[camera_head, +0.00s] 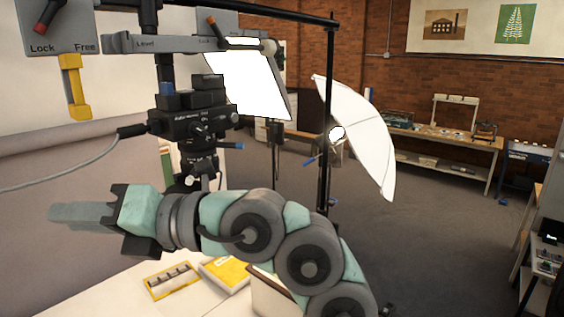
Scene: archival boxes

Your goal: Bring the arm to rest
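My teal and grey arm reaches from the bottom centre toward the left, folded at its round grey joints. My gripper (58,214) is at the left, pointing left in front of a pale grey surface. Its fingers overlap from this side, so I cannot tell whether they are open or shut. No held object shows.
A white table (112,292) below holds a yellow-edged strip card (172,281), a yellow and white box (228,272) and a partly hidden box (275,300). A copy-stand camera (195,124) hangs close above my wrist. A black pole (325,140) and white umbrella (362,125) stand behind.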

